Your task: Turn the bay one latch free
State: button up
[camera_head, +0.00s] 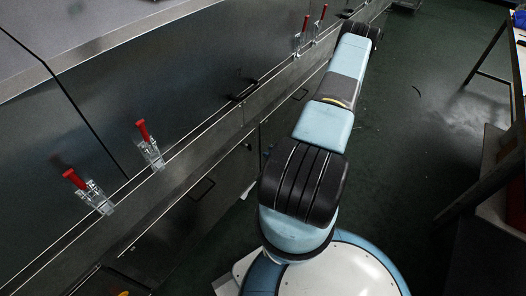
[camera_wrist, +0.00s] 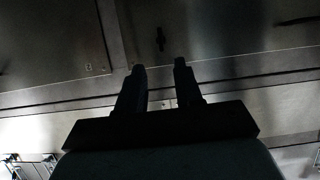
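Red-handled toggle latches sit along the ledge of the dryer wall in the head view: two nearer ones at the left, a lower one (camera_head: 86,190) and an upper one (camera_head: 149,143), and two far ones, (camera_head: 302,36) and (camera_head: 319,22). Their red handles stand up, tilted. I cannot tell which is the bay one latch. My gripper (camera_wrist: 159,65) shows dark in the wrist view, its two fingers apart with nothing between them, facing metal panels. Metal latch-like parts (camera_wrist: 28,165) show at the lower left there, away from the fingers. The head view does not show the fingers clearly.
The dryer's metal wall (camera_head: 180,60) runs along the left, with dark bar handles (camera_head: 245,90) on it. A small dark fitting (camera_wrist: 160,39) is on the panel beyond my fingers. Dark green floor (camera_head: 420,120) is open to the right. A table (camera_head: 519,50) stands at the right edge.

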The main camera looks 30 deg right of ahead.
jog(key=shift+v, duration=0.9)
